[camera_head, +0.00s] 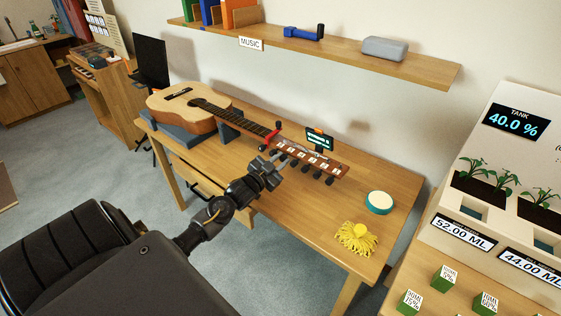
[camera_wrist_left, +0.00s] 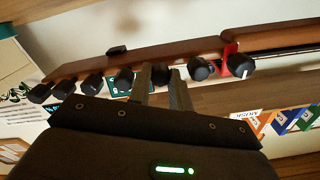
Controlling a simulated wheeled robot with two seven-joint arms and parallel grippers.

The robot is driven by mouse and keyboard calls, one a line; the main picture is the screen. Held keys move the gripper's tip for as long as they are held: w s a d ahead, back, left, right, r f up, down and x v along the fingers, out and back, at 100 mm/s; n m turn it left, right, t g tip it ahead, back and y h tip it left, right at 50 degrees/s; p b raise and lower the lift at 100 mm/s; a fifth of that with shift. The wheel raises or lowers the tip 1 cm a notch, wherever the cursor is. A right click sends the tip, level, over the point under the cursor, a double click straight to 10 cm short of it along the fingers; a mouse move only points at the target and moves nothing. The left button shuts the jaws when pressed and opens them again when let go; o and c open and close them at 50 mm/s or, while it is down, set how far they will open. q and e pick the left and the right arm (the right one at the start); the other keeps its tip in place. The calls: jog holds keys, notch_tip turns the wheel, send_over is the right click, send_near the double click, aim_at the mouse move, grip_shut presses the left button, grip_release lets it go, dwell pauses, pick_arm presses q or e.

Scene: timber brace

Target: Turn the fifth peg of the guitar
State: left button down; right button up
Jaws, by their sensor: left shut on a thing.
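The guitar (camera_head: 190,105) lies on the wooden table, its neck pointing right. Its brown headstock (camera_head: 328,164) carries a row of black pegs (camera_head: 318,175) along the near side. In the left wrist view the row runs across the headstock (camera_wrist_left: 140,56). My left gripper (camera_head: 270,161) is at the near edge of the headstock, at the neck end of the row. In the left wrist view its fingers (camera_wrist_left: 161,86) are shut on one black peg (camera_wrist_left: 160,74), with other pegs on both sides. My right gripper is in neither view.
A small tuner display (camera_head: 320,139) stands behind the headstock, and a red clip (camera_head: 273,136) sits on the neck. A round teal-rimmed tin (camera_head: 379,202) and a yellow cloth (camera_head: 356,238) lie to the right. A shelf (camera_head: 330,45) hangs above.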

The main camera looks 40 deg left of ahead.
pick_arm(q)
jog(key=m, duration=0.4)
jog(key=shift+r, duration=0.1)
jog(key=m, duration=0.3)
jog(key=shift+m+p, duration=0.4)
jog(key=shift+a+m, duration=0.1)
jog(key=shift+m, duration=1)
jog(key=c, duration=1.6)
grip_release()
jog(key=shift+o, duration=0.2)
